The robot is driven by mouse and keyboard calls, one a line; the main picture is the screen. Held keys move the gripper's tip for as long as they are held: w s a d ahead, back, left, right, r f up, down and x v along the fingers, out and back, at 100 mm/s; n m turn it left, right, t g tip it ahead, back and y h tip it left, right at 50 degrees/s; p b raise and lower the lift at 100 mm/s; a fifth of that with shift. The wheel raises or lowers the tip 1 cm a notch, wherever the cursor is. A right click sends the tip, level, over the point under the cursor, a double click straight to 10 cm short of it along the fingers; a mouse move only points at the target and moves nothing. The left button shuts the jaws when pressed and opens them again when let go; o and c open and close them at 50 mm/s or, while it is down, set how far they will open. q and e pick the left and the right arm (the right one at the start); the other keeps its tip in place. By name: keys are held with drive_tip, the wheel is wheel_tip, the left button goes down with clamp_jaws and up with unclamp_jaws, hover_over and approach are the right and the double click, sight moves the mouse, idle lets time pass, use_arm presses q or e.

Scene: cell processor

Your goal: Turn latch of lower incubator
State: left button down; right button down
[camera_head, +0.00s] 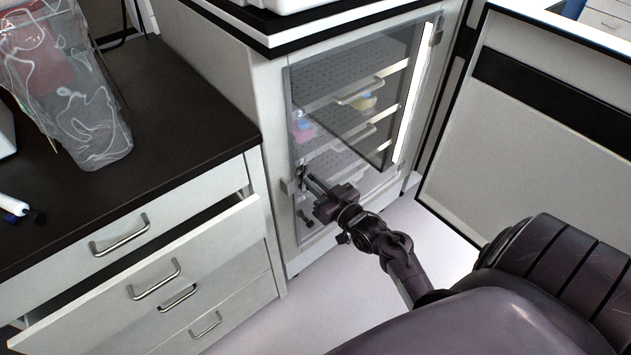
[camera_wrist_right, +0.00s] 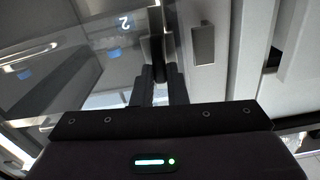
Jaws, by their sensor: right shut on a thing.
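The incubator (camera_head: 277,107) is a pale cabinet with a glass-fronted door, standing under the white counter in the head view. Its latch handle (camera_wrist_right: 157,42) is a dark upright bar in the right wrist view. My right gripper (camera_head: 308,180) reaches the lower left of the door. In the right wrist view my right gripper (camera_wrist_right: 160,76) has its two fingers on either side of the handle's end and is shut on it. A small grey block (camera_wrist_right: 203,44) sits beside the handle on the frame. In the head view the gripper largely hides the handle. My left gripper is out of view.
A drawer unit (camera_head: 190,187) stands left of the incubator, with one drawer (camera_head: 135,278) pulled partly open. A white panel (camera_head: 540,130) stands at right. Pale floor (camera_head: 345,275) lies below the incubator.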

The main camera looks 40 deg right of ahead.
drive_tip(key=shift+d+r+m+p, duration=0.1)
drive_tip(key=shift+r+m+p, duration=0.1)
drive_tip(key=shift+m+p, duration=0.8)
drive_tip(key=shift+m, duration=0.3)
use_arm(q)
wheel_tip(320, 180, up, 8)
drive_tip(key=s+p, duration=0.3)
drive_tip(key=p, duration=0.3)
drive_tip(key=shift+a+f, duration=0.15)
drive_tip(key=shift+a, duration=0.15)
use_arm(e)
drive_tip(key=shift+d+f+m, duration=0.2)
drive_tip(key=shift+f+m, duration=0.05)
drive_tip(key=shift+m, duration=2.05)
drive_tip(key=shift+d+f+m, duration=0.15)
drive_tip(key=shift+f+m, duration=0.15)
drive_tip(key=shift+m, duration=2)
drive_tip(key=shift+d+f+m, duration=0.2)
drive_tip(key=shift+f+m, duration=0.05)
drive_tip(key=shift+m, duration=2.05)
drive_tip(key=c, duration=1.4)
unclamp_jaws()
drive_tip(key=shift+f, duration=0.1)
drive_tip(key=shift+c, duration=0.2)
